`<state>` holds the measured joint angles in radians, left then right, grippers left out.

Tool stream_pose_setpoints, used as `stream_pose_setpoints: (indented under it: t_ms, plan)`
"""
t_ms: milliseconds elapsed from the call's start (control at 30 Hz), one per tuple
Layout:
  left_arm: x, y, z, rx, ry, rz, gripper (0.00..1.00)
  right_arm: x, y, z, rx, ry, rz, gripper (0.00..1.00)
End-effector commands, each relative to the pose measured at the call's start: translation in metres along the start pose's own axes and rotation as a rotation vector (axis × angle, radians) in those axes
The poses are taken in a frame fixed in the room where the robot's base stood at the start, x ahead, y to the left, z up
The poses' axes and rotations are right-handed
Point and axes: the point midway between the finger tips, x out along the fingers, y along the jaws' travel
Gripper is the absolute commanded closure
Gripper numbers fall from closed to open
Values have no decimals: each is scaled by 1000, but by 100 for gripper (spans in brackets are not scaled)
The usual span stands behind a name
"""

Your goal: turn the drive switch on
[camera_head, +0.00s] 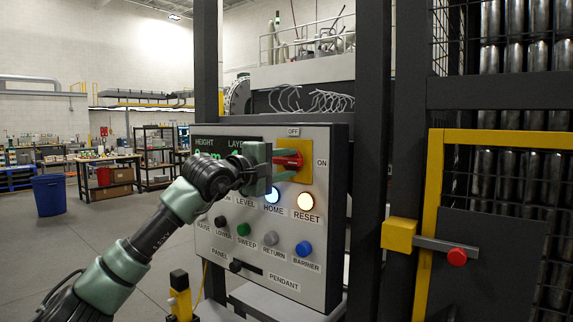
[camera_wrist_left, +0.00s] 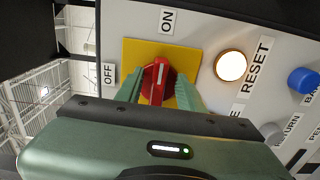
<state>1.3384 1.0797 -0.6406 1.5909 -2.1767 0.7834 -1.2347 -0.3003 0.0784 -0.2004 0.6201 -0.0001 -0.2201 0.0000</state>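The drive switch is a red rotary handle (camera_head: 290,161) on a yellow square plate (camera_head: 306,173) at the upper right of the control panel. OFF is marked above it and ON to its right. In the left wrist view the red handle (camera_wrist_left: 157,78) has a white line and points roughly toward the ON label (camera_wrist_left: 167,21), with OFF (camera_wrist_left: 108,74) to the left. My left gripper (camera_head: 287,163) is at the switch, its fingers on either side of the handle. In the left wrist view its fingers (camera_wrist_left: 158,90) look slightly apart from the handle. My right gripper is out of view.
The grey panel (camera_head: 210,237) has displays, a lit HOME lamp (camera_head: 272,195), a lit RESET lamp (camera_head: 306,202), and several buttons including a blue BARRIER button (camera_head: 304,248). Dark posts (camera_head: 368,120) and a yellow-framed gate (camera_head: 432,200) with a red button stand at right.

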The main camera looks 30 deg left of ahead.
Motion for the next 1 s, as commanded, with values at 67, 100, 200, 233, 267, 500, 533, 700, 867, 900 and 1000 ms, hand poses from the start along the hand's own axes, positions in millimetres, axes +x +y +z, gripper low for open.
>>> stream_pose_setpoints:
  t_ms: [67, 100, 200, 233, 267, 500, 533, 700, 867, 900, 1000]
  plan:
    - [0, 0, 0, -1, 1, 1, 62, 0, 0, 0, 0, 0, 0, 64]
    - [-1, 0, 0, -1, 1, 1, 62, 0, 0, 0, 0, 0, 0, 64]
    - [-6, -1, -1, 0, 2, 3, 62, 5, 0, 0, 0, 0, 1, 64]
    - [-10, -1, -2, 0, 3, 3, 62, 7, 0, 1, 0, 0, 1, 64]
    - [-14, -2, -2, 0, 3, 3, 62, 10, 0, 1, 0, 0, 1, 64]
    - [-55, -4, 0, 3, 2, 2, 62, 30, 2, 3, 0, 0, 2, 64]
    - [-60, -3, -1, 2, 3, 3, 62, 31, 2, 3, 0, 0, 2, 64]
    - [-76, -1, 0, 0, 1, 1, 62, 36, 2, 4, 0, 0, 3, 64]
    - [-78, 0, 0, 0, 0, 1, 62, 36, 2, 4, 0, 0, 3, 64]
    - [-78, 0, 0, -1, 0, 1, 62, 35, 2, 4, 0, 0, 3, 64]
    - [-78, 0, 0, 0, 0, 1, 62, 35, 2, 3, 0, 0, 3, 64]
